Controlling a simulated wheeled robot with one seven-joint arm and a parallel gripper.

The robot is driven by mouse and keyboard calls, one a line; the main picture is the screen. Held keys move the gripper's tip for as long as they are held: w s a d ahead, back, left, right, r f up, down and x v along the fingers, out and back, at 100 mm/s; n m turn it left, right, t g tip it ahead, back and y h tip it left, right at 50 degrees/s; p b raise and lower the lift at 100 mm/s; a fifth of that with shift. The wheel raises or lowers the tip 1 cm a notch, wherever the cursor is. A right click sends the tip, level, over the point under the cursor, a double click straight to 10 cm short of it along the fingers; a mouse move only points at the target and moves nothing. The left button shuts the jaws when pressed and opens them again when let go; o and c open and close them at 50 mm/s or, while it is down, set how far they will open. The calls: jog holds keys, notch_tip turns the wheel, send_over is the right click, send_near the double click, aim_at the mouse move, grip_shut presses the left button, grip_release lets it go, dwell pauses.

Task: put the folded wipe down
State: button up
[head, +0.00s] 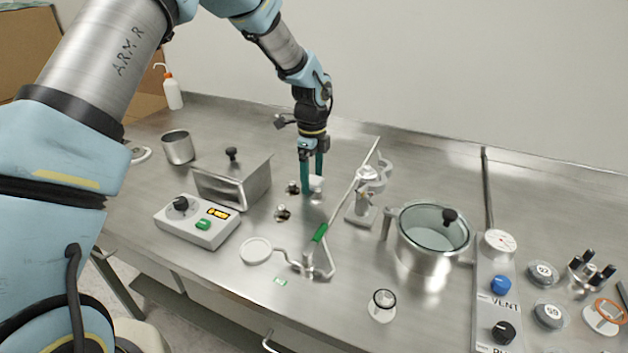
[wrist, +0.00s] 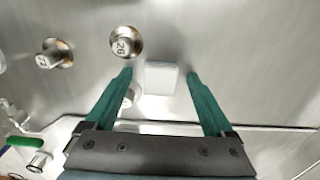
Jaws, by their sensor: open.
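The folded wipe (wrist: 161,77) is a small white square lying between my two green fingertips in the wrist view, with a gap on each side. It appears to lie flat on the steel bench. My gripper (wrist: 160,75) is open and points down at the bench. A pale cylinder (wrist: 131,95) stands close beside the left finger in the wrist view.
Small numbered weights (wrist: 126,42) stand close by. A lidded steel box (head: 232,181) and a control box (head: 197,220) are to the left.

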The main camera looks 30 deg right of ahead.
jog(key=shift+c, duration=0.2)
grip_shut()
dwell(0.5)
